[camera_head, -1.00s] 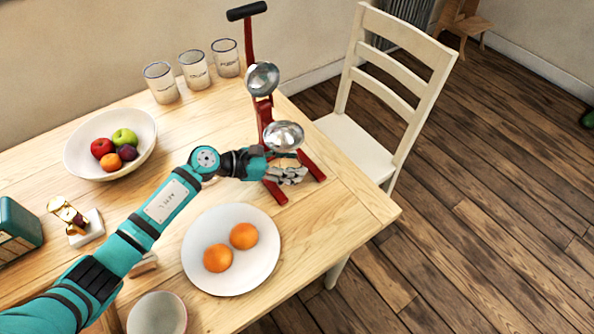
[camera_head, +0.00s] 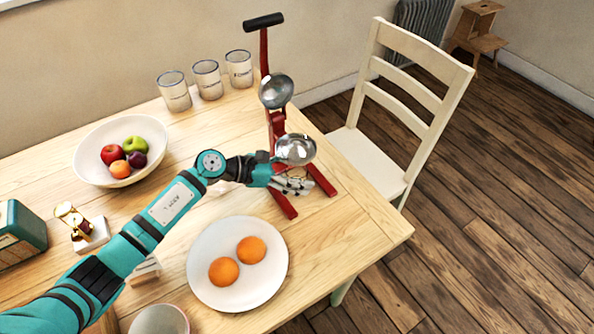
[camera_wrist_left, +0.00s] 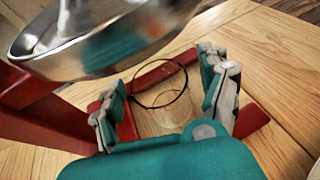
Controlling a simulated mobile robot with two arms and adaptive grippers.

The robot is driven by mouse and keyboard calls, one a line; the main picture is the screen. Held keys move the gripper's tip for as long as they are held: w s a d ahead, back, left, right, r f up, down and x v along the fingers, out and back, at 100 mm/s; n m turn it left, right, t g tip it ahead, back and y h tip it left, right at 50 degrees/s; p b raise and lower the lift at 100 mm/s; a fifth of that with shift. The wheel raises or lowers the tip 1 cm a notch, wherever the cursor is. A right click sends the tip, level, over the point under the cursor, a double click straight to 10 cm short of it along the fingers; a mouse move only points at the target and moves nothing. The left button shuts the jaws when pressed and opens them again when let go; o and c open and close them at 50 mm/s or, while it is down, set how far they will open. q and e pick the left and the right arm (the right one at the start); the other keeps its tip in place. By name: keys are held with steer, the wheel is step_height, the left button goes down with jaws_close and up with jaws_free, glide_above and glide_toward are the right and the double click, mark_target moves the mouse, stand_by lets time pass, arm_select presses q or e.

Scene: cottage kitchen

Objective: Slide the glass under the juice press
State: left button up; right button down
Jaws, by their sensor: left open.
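The red juice press (camera_head: 278,130) stands at the table's right end, with a metal bowl (camera_head: 296,149) low on its front and a black-handled lever on top. In the left wrist view, the clear glass (camera_wrist_left: 160,112) stands between the press's red feet, just in front of and below the metal bowl (camera_wrist_left: 95,40). My left gripper (camera_head: 302,187) is low at the press. Its fingers (camera_wrist_left: 165,92) are open, one on each side of the glass, with gaps visible. In the head view the glass is mostly hidden by the hand. My right gripper is out of view.
A white plate (camera_head: 204,282) with two oranges lies in front of the press. A fruit bowl (camera_head: 88,168), several jars (camera_head: 207,80) and a small gold-coloured scale (camera_head: 75,222) stand further left. A white chair (camera_head: 385,165) is beyond the table's right edge.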

mark_target(269, 189)
arm_select(q)
steer(key=shift+v, duration=3.95)
steer(key=shift+f, duration=0.1)
